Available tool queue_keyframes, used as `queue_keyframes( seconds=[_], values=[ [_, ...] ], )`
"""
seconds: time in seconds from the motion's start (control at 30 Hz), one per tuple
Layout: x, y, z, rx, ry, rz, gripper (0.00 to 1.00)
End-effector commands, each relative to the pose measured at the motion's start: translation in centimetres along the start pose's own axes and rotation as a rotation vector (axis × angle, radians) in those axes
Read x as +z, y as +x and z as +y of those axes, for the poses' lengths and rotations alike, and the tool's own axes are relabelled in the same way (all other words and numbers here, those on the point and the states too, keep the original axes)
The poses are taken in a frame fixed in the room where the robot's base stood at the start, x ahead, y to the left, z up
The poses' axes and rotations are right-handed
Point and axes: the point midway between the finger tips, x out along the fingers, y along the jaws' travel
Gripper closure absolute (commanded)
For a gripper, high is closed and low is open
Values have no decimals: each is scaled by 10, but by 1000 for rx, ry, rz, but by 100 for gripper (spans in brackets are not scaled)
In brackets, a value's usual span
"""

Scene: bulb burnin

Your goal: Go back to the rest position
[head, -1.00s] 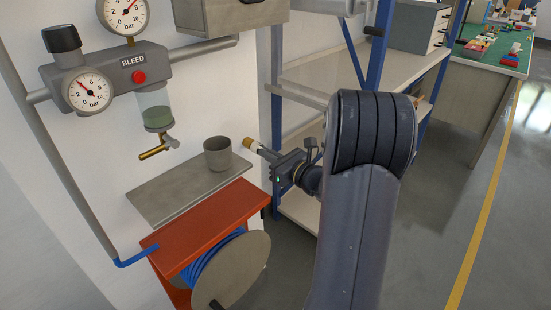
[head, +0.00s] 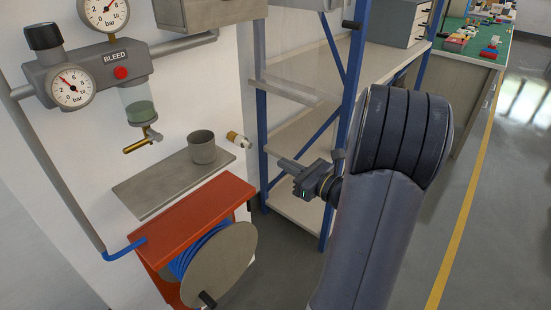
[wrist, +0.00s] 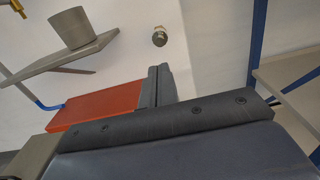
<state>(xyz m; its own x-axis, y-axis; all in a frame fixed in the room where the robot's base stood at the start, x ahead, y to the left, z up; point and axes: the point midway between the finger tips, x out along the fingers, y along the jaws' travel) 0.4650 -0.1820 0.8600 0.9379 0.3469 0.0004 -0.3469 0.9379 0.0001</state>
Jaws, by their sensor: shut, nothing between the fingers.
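My gripper (head: 282,164) is at the centre of the head view, in front of the blue-framed shelf. Its fingers are together with nothing between them. They point left toward a small brass-and-white fitting (head: 238,140) on the wall edge, with a clear gap between. In the wrist view the dark fingers (wrist: 160,85) stand close together, and the fitting (wrist: 160,36) shows above them, apart from them. No marker of a rest position shows.
Left are a gauge unit with a red button (head: 121,72), a grey cup (head: 202,147) on a wall shelf (head: 150,190), and a red bench (head: 195,215) above a blue hose reel (head: 222,262). The metal shelf rack (head: 300,140) stands close behind my gripper. Open floor lies right.

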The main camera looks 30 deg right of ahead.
Motion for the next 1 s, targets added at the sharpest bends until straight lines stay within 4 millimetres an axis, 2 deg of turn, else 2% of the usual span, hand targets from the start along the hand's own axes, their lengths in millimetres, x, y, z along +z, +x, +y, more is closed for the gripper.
queue_keyframes(
  seconds=[0.2, 0.57, 0.77, 1.0],
  values=[
    [0, -12, 0, 0, 1, 0, 100],
    [0, -10, 0, 1, 1, 0, 100],
    [-1, 7, 1, 4, 0, 0, 100],
    [-1, 47, 1, 4, 1, 0, 100]
  ],
)
